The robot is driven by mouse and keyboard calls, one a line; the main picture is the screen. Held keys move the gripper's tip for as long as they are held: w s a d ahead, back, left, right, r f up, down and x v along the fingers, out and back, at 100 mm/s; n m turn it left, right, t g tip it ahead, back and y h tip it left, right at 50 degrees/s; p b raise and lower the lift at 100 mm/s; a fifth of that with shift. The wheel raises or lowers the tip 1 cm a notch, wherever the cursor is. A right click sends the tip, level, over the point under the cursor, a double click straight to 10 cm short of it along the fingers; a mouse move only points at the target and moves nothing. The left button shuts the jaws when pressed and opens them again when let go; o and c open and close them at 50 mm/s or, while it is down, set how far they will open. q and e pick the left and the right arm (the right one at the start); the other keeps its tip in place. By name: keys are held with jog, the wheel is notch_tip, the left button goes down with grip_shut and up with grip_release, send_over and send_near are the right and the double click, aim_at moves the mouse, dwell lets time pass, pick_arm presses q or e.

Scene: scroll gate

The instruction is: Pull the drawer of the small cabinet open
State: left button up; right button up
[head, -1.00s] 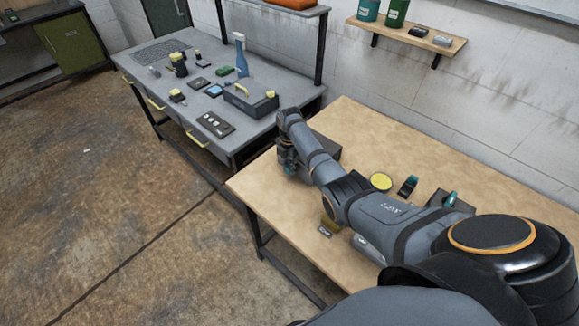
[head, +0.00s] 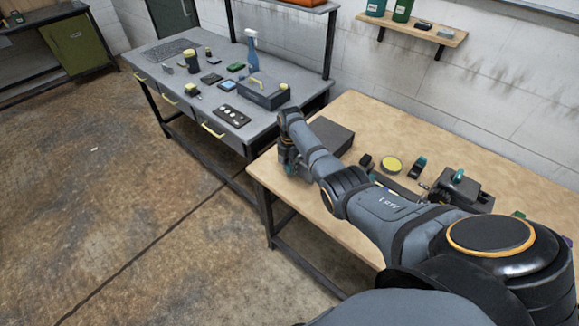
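A dark grey box (head: 334,137), which looks like the small cabinet, sits on the wooden table at its left part. My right arm hides much of its front, and I cannot make out the drawer or its handle. My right gripper (head: 290,166) points down at the table's left edge, just left of the box. Its fingers are small and dark, so I cannot tell whether they are open or touching anything. My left gripper is out of view.
The wooden table (head: 385,120) also holds a yellow round thing (head: 391,164), a small teal-topped item (head: 417,167) and a dark device (head: 462,186). A grey workbench (head: 165,65) with a toolbox (head: 262,92) stands behind left. The floor at left is clear.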

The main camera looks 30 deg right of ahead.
jog(key=shift+o, duration=1.2)
jog(key=shift+a, duration=0.1)
jog(key=shift+r, duration=0.1)
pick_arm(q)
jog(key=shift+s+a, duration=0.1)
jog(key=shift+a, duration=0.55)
pick_arm(e)
notch_tip(320, 180, up, 12)
jog(key=shift+f, duration=0.1)
